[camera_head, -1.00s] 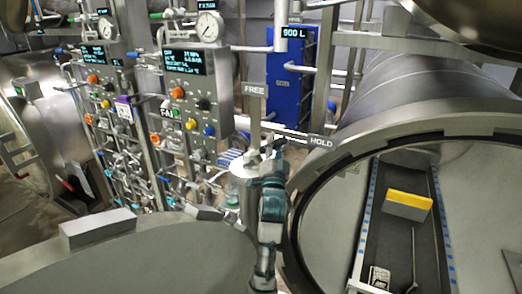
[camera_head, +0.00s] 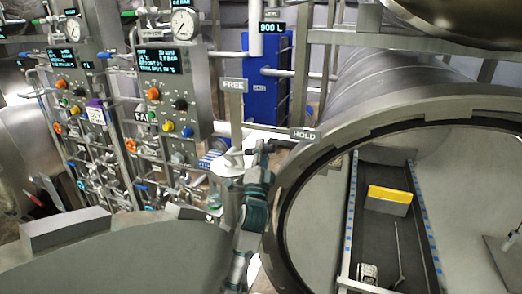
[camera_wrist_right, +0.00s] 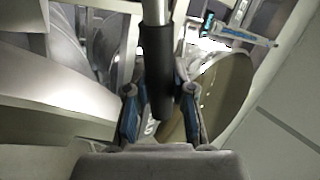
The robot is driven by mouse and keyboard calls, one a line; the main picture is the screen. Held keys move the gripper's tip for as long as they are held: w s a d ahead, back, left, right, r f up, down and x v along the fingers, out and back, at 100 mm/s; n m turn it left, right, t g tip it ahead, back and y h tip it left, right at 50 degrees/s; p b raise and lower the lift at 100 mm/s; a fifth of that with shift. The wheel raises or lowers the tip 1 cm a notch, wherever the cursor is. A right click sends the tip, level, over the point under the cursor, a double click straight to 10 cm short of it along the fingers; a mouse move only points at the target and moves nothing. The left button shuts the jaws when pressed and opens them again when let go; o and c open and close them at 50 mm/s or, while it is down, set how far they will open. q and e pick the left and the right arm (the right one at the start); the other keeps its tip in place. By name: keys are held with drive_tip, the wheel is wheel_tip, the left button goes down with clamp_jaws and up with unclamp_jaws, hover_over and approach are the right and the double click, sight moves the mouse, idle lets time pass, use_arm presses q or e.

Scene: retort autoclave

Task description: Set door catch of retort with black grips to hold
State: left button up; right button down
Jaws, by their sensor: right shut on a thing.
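The retort's door catch (camera_head: 230,162) stands on a pale post beside the open round opening, between the FREE sign (camera_head: 232,85) and the HOLD sign (camera_head: 304,135). My right gripper (camera_head: 262,152) is at the catch, toward the HOLD side. In the right wrist view, its two blue-edged fingers (camera_wrist_right: 160,95) are shut on a black grip (camera_wrist_right: 156,70) on a metal rod. The gripper and arm hide part of the catch in the head view, so its exact angle is hard to tell. My left gripper is not in view.
The open retort's rim (camera_head: 290,190) is close on the right; a yellow-topped block (camera_head: 389,195) lies inside. The big door (camera_head: 120,255) fills the lower left. Control panels (camera_head: 165,85) with knobs and pipes stand behind at left. A blue cabinet (camera_head: 268,82) is farther back.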

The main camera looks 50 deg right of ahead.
drive_tip(key=shift+d+f, duration=0.1)
drive_tip(key=shift+f, duration=0.5)
drive_tip(key=c, duration=1.1)
unclamp_jaws()
drive_tip(key=shift+o, duration=0.7)
drive_tip(key=shift+s+r, duration=0.2)
drive_tip(key=shift+s, duration=0.05)
drive_tip(key=shift+a+r, duration=0.2)
drive_tip(key=shift+a, duration=0.1)
drive_tip(key=shift+a+f, duration=0.25)
drive_tip(key=v, duration=0.7)
